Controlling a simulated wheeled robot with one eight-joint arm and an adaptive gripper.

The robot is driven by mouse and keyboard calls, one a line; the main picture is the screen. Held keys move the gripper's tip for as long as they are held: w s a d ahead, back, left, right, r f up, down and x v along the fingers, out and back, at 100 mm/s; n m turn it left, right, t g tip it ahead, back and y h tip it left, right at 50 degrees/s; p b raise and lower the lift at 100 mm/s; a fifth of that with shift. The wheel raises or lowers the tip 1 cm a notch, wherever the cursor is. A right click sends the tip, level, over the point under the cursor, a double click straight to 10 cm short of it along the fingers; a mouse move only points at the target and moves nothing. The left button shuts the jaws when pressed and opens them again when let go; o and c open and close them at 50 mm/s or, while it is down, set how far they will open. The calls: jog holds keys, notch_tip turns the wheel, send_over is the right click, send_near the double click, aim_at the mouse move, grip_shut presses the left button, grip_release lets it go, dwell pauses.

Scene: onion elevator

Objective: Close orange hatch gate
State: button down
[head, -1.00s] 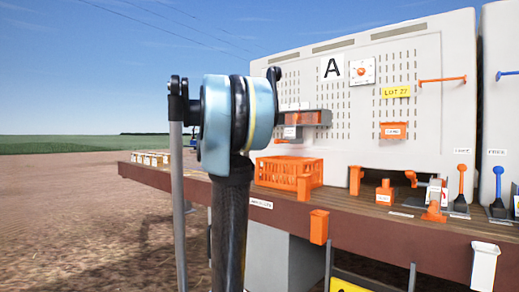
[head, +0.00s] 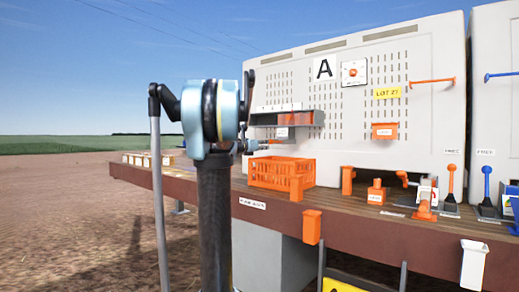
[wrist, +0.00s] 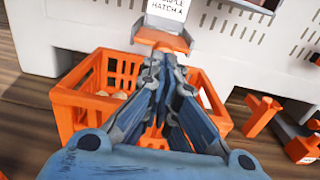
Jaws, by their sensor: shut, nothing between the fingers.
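The orange hatch gate (wrist: 163,38) shows at the top of the wrist view, below a white plate (wrist: 167,10) lettered as hatch A. It is a flat orange piece with raised sides, above the back of the orange crate (wrist: 85,100). My gripper (wrist: 163,62) is shut and empty, its fingertips just below the gate in the picture. I cannot tell whether they touch it. In the head view my arm hides most of the gripper, and the hatch shows only as a small label (head: 282,132) above the crate (head: 283,173).
The crate below my gripper holds some round pale items (wrist: 120,95). A shelf (head: 305,118) with orange containers is on the grey wall above. An orange post (wrist: 262,115) stands right of the crate. Orange and blue levers (head: 450,183) stand further right.

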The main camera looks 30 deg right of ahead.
jog(key=shift+d, duration=0.1)
jog(key=x, duration=0.7)
jog(key=shift+w+d, duration=0.1)
jog(key=shift+d, duration=0.3)
jog(key=shift+r, duration=0.1)
jog(key=shift+d, duration=0.1)
